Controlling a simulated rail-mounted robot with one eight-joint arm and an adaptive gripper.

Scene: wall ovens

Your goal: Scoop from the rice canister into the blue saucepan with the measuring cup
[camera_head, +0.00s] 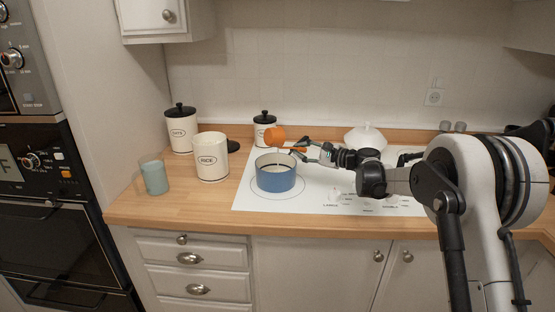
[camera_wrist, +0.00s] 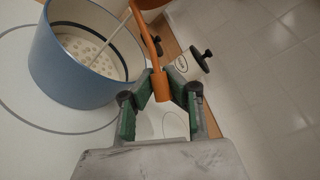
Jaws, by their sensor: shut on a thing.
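My gripper (camera_head: 308,150) is shut on the handle of the orange measuring cup (camera_head: 276,135). In the wrist view my gripper (camera_wrist: 159,80) has the orange handle (camera_wrist: 160,88) between its fingers; the bowl of the cup is cut off at the top. In the head view the cup is above and behind the blue saucepan (camera_head: 276,181), and appears tilted; its contents cannot be seen. The saucepan (camera_wrist: 52,75) stands on the white cooktop, with pale, lumpy contents inside. The rice canister (camera_head: 212,165) stands open on the counter, left of the saucepan.
A black lid (camera_head: 233,146) lies behind the rice canister. A lidded oats canister (camera_head: 181,135) and another lidded canister (camera_head: 264,132) stand behind. A teal cup (camera_head: 154,177) stands at left. A white lidded dish (camera_head: 366,138) is at the back.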

